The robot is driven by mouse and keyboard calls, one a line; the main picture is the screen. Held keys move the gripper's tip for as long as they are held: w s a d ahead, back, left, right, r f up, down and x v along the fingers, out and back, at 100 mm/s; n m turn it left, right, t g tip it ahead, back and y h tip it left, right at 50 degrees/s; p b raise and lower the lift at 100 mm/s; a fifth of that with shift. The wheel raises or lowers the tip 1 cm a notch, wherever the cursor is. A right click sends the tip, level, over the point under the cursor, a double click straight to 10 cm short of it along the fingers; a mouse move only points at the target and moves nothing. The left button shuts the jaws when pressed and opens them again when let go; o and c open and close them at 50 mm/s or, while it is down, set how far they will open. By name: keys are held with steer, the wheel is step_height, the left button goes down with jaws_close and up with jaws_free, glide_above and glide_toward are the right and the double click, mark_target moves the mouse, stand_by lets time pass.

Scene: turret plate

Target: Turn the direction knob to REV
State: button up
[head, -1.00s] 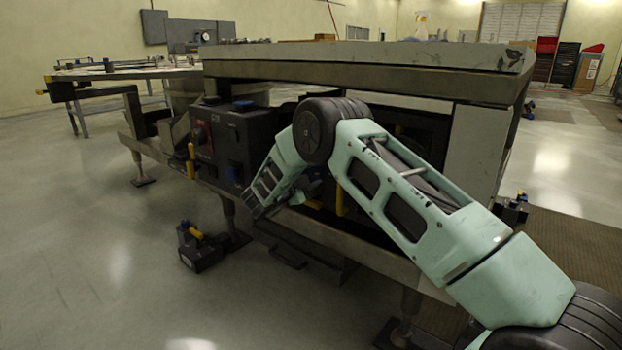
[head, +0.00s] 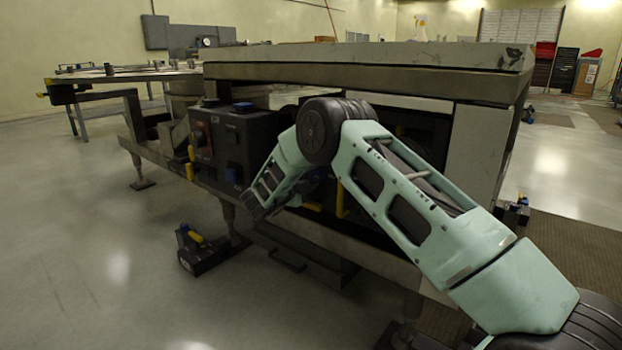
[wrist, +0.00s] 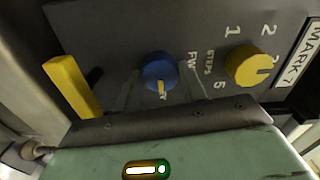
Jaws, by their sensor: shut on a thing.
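The direction knob (wrist: 158,69) is a round blue knob with a yellow pointer mark, on a dark panel in the wrist view. Its mark points to the bottom of the picture. In the head view my arm hides the gripper and this knob.
A yellow knob (wrist: 248,66) with numbers and a STEPS label is to the right. A yellow lever (wrist: 72,86) stands close at the left. The head view shows a dark control box (head: 236,150) under the heavy table (head: 350,55). A black case (head: 203,252) lies on the floor.

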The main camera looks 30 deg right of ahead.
steer(key=shift+a+f, duration=0.1)
steer(key=o, duration=1)
steer(key=p+v, duration=0.5)
steer(key=v, duration=1.2)
steer(key=shift+s+a, duration=0.15)
steer(key=shift+a, duration=0.05)
